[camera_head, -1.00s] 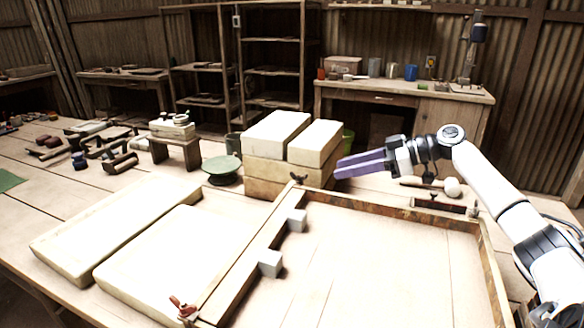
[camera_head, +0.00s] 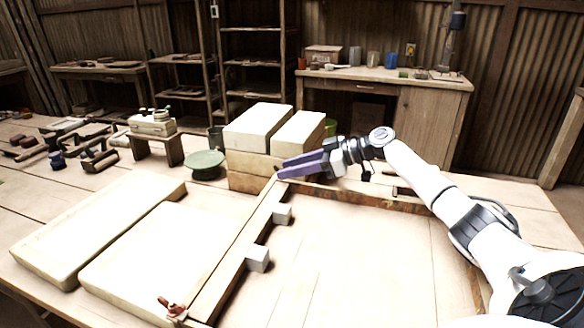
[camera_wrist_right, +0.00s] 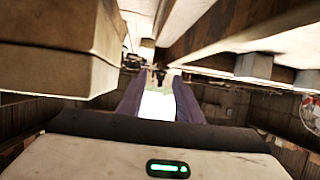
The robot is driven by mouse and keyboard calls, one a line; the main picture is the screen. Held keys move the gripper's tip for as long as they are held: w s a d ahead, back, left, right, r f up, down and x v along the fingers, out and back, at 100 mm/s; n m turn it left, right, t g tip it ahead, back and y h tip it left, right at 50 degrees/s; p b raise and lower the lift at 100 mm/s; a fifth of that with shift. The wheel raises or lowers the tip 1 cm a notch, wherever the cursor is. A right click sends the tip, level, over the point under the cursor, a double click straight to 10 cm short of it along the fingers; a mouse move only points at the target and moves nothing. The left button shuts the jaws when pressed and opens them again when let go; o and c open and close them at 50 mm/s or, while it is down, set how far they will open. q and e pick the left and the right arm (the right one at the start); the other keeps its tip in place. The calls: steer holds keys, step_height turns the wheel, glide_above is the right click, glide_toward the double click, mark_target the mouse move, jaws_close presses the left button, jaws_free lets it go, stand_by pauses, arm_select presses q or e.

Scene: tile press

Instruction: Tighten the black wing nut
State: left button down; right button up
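The black wing nut stands at the far left corner of the wooden frame (camera_head: 232,258). In the head view it is hidden behind my right gripper's fingertips (camera_head: 280,170). In the right wrist view a small dark shape, probably this nut (camera_wrist_right: 159,76), shows ahead between the fingertips (camera_wrist_right: 158,82). My right gripper is open, its two purple fingers apart with a gap between them. I cannot tell whether they touch the nut. A red wing nut (camera_head: 173,308) sits at the frame's near left corner. My left gripper is out of view.
Stacked pale blocks (camera_head: 254,128) stand just behind and left of the fingertips; they loom at left in the wrist view (camera_wrist_right: 55,50). Two grey blocks (camera_head: 258,258) sit along the frame's left rail. Pale slabs (camera_head: 95,225) lie left. The frame's inside is clear.

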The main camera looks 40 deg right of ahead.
jaws_close()
steer(key=shift+s+a+m+t+h+p, duration=0.1)
steer(key=shift+a+m+t+h+p, duration=0.1)
steer(key=shift+m+t+h+p, duration=0.4)
jaws_free()
steer(key=v, duration=1)
steer(key=shift+r+b, duration=0.25)
steer(key=shift+b, duration=0.05)
